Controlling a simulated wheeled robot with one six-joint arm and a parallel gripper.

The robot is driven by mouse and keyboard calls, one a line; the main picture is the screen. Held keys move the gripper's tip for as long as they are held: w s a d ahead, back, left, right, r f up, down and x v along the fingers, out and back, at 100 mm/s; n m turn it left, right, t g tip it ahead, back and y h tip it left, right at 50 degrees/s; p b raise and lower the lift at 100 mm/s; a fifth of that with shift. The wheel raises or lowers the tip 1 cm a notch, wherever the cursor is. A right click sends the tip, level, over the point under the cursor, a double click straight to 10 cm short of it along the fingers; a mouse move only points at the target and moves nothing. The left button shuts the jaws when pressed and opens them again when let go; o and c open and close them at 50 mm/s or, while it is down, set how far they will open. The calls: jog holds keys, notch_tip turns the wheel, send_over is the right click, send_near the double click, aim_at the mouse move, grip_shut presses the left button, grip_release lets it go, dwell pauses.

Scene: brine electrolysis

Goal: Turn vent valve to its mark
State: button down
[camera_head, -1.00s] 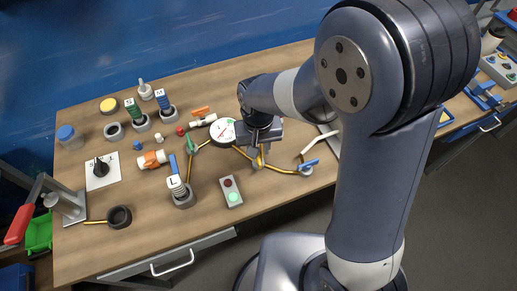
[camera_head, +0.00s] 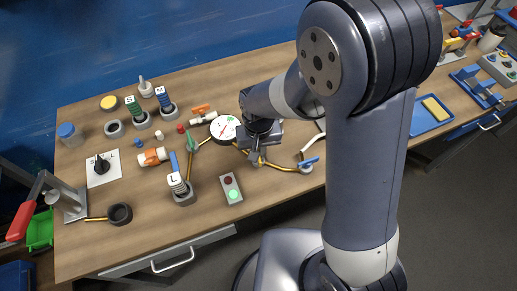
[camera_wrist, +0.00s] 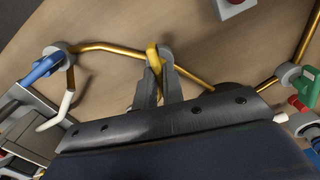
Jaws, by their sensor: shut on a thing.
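A valve with a yellow handle (camera_wrist: 153,56) sits on the brass piping in the wrist view. My gripper (camera_wrist: 160,72) is shut on this handle; the fingers stand on both sides of it. In the head view my gripper (camera_head: 256,158) is at the same valve, and the wrist hides most of it. A blue-handled valve (camera_wrist: 42,66) and a green-handled valve (camera_wrist: 304,86) sit on the same pipe run. No label or mark is readable at the held valve.
A round white gauge (camera_head: 224,128) stands close left of my wrist. A button box (camera_head: 231,188) with red and green buttons lies in front. A bent white tube (camera_wrist: 58,112) is near the blue valve. The front right of the table (camera_head: 275,195) is clear.

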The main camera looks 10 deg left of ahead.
dwell(0.3)
jog(key=shift+f+n+b, duration=0.1)
jog(key=shift+n+b, duration=0.25)
jog(key=shift+n, duration=0.15)
jog(key=shift+n+b, duration=0.3)
jog(key=shift+n, duration=0.6)
jog(key=c, duration=1.5)
grip_release()
jog(key=shift+r, duration=0.2)
